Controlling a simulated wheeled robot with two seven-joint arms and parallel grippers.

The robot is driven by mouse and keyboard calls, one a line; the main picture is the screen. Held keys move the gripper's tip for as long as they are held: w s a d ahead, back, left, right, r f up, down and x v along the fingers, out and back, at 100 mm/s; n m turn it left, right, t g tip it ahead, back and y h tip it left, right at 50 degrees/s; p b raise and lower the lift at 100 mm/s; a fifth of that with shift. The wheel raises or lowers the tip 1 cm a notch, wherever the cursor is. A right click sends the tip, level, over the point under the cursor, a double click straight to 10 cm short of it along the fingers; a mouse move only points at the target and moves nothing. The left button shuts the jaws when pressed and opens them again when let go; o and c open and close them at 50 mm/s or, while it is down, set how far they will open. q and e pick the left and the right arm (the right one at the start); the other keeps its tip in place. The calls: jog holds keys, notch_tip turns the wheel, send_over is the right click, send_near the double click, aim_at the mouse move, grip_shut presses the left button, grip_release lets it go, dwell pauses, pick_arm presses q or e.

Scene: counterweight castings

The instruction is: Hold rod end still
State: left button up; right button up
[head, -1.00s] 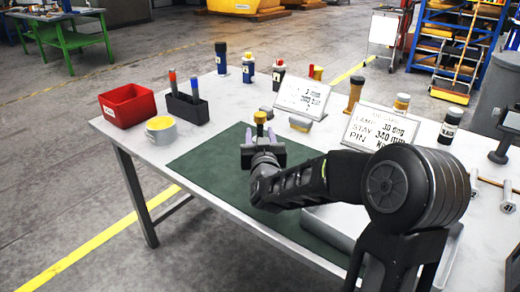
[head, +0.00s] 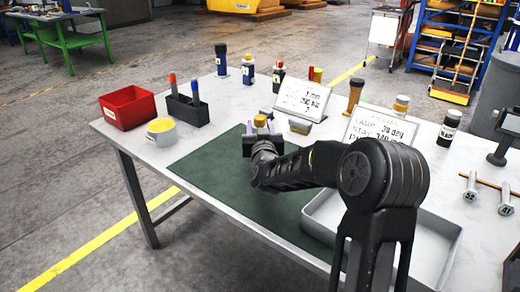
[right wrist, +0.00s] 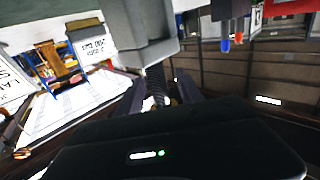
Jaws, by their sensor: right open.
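My right gripper (head: 259,130) is open over the far part of the green mat, its fingers pointing away from the head camera. A small yellow-topped piece (head: 260,120) shows between or just beyond the fingers; my gripper hides its lower part. In the right wrist view a dark threaded rod (right wrist: 156,84) runs from a grey block (right wrist: 140,28) to between the open fingers (right wrist: 160,103). The rod's end is partly hidden by the dark gripper body. I cannot tell whether either finger touches the rod. My left gripper is not in view.
The green mat (head: 215,170) is clear at its near left. A grey tray (head: 440,240) lies right, partly behind my arm. A red bin (head: 127,106), yellow-topped cup (head: 161,131), dark marker holder (head: 188,110) and sign (head: 302,97) surround the mat. Several bottles stand at the back.

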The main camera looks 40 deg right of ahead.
jog(key=shift+w+d, duration=0.25)
jog(key=shift+w, duration=0.25)
jog(key=shift+c, duration=0.2)
grip_shut()
dwell(0.3)
jog(key=shift+r, duration=0.1)
dwell(0.8)
